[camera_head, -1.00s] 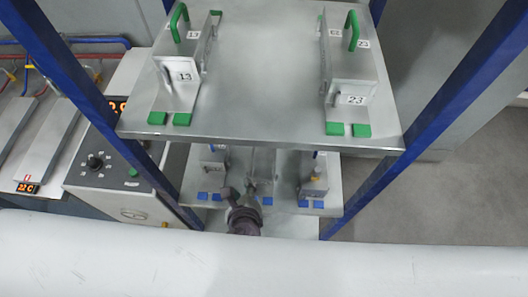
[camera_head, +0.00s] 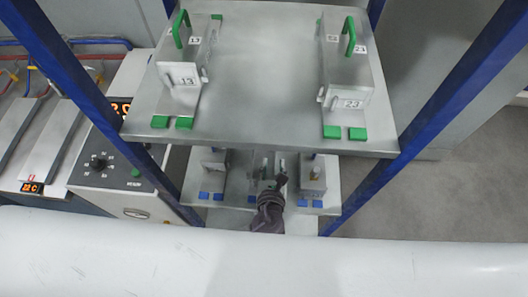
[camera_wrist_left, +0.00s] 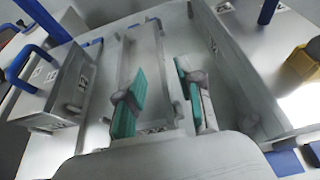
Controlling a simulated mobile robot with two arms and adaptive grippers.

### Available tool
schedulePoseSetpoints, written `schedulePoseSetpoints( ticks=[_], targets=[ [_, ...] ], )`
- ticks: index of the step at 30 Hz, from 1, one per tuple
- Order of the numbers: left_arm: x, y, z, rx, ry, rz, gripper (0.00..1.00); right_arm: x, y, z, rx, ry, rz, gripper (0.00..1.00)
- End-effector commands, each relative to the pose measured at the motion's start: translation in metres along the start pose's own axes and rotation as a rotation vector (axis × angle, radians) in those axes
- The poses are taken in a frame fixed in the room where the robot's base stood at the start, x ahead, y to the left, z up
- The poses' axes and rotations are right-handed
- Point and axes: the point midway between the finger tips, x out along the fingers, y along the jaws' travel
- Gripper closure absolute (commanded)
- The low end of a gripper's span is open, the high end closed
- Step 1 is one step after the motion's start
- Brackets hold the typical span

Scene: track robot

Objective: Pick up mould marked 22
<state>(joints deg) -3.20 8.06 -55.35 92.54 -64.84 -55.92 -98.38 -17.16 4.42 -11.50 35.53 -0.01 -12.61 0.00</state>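No label reading 22 is legible. A grey mould at the left (camera_head: 213,161) has a blue handle and a label that looks like 12 in the left wrist view (camera_wrist_left: 66,92). Between them is a narrow metal tray-like piece (camera_wrist_left: 146,55). My left gripper (camera_head: 272,182) is above this middle piece, open and empty, its teal-padded fingers (camera_wrist_left: 163,98) apart. My right gripper is not in view.
The upper shelf (camera_head: 265,95) overhangs the lower one and carries green-handled moulds marked 13 (camera_head: 181,75) and 23 (camera_head: 344,92). Blue rack posts (camera_head: 447,92) flank both shelves. A control box (camera_head: 112,172) stands at the left.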

Motion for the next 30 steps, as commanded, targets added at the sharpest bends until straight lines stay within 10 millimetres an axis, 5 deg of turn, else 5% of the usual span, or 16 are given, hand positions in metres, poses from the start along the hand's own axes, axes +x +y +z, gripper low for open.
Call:
schedulePoseSetpoints(
  ticks=[9,18,25,30],
  targets=[
    [0.042,-0.001,0.005,0.002,-0.001,0.002,0.64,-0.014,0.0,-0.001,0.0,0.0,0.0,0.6],
    [0.048,-0.001,0.003,-0.001,0.001,0.001,0.64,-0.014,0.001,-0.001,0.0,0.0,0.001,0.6],
    [0.048,-0.001,0.003,-0.001,0.001,0.001,0.99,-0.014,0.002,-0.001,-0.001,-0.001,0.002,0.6],
    [0.048,-0.001,0.003,0.0,0.001,0.001,1.0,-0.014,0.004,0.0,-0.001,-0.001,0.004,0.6]
  ],
)
